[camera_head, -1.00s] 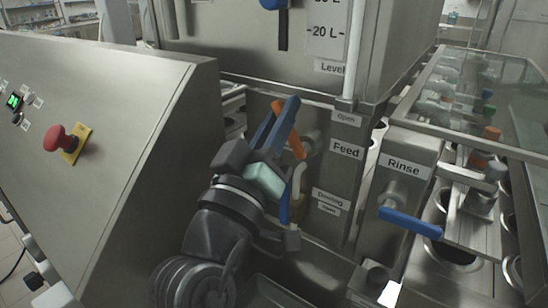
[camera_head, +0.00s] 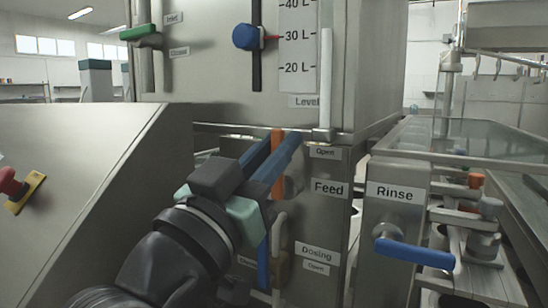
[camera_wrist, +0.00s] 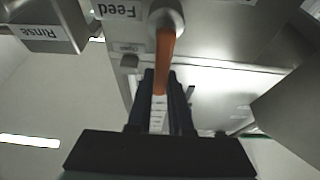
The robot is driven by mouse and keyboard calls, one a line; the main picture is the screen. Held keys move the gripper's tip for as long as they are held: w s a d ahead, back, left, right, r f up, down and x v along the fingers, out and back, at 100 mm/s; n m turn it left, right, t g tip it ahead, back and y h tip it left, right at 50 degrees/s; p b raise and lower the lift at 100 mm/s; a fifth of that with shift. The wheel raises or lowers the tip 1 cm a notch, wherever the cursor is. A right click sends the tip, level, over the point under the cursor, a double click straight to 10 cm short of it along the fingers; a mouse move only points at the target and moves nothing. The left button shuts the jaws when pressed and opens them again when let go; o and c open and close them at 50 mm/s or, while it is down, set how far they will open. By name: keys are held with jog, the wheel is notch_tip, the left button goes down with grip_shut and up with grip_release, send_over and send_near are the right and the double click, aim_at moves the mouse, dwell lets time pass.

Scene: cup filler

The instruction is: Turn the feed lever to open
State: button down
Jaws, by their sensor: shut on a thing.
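The orange feed lever (camera_head: 277,163) stands about upright on the metal panel, beside the "Feed" label (camera_head: 329,188). The small "Open" label (camera_head: 324,152) is above and to the right of it. My gripper (camera_head: 281,147) is shut on the lever, with a blue finger on each side. In the wrist view the orange lever (camera_wrist: 165,48) runs from its round hub down between the two dark fingers of my gripper (camera_wrist: 161,76). The fingers hide part of the lever in the head view.
A blue dosing lever (camera_head: 263,262) hangs just below my gripper. The blue rinse lever (camera_head: 414,253) sticks out at the right. A tank with a level scale (camera_head: 297,45) is above. A sloped console with a red button (camera_head: 10,183) stands at the left.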

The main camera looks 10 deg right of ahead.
dwell(0.3)
jog(key=c, duration=0.8)
grip_release()
jog(key=b+v, duration=0.1)
jog(key=v, duration=1.2)
jog(key=shift+w+d+r, duration=0.1)
